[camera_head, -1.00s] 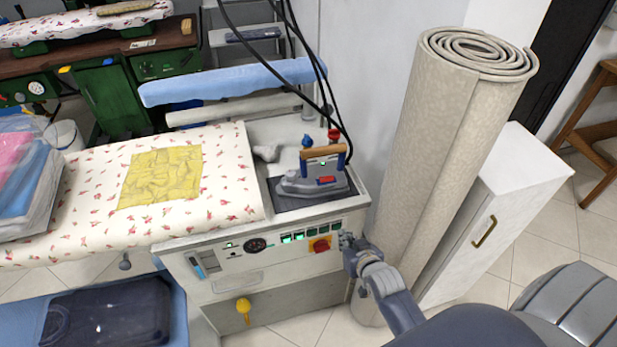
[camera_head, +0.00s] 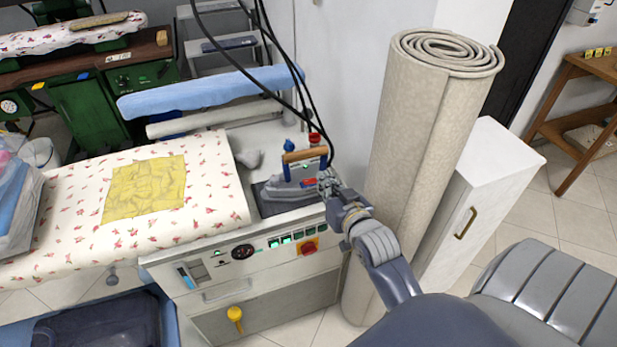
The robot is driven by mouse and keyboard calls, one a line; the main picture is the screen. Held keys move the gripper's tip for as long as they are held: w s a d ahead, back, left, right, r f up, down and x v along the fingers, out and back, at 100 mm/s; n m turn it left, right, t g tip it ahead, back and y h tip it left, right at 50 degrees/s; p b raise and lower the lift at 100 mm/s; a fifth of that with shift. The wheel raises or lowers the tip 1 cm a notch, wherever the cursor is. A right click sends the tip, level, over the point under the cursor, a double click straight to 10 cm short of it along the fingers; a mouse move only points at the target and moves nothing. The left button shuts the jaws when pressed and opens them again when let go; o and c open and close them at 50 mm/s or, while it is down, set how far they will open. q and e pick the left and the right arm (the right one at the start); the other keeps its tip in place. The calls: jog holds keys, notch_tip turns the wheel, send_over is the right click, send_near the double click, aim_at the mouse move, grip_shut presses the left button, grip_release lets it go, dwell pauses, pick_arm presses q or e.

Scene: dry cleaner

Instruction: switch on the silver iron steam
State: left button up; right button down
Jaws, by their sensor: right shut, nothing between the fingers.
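The silver iron (camera_head: 291,188) with a wooden handle (camera_head: 305,154) stands on a dark pad at the right end of the ironing station. A blue part and a small red part show on its right side. My right gripper (camera_head: 326,181) is shut and empty at the iron's right side, close to the red part; I cannot tell whether it touches. It hides part of the iron's right end. The station's front panel (camera_head: 240,254) has a dial, lit green switches and a red rotary knob on yellow. My left gripper is not in view.
Black cables (camera_head: 287,75) hang down behind the iron. A floral ironing board with a yellow cloth (camera_head: 146,188) lies left.

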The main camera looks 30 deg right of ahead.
jog(key=p, duration=0.2)
send_over(310, 181)
jog(key=s, duration=0.1)
notch_tip(310, 181, down, 2)
jog(key=f, duration=0.1)
jog(key=a+f, duration=0.1)
jog(key=f, duration=0.2)
jog(key=shift+s+a+f, duration=0.1)
jog(key=shift+s+a, duration=0.1)
jog(key=shift+s, duration=0.1)
jog(key=shift+f, duration=0.1)
jog(key=shift+a+f, duration=0.2)
jog(key=shift+f, duration=0.15)
jog(key=shift+r+p, duration=0.1)
jog(key=shift+p, duration=0.2)
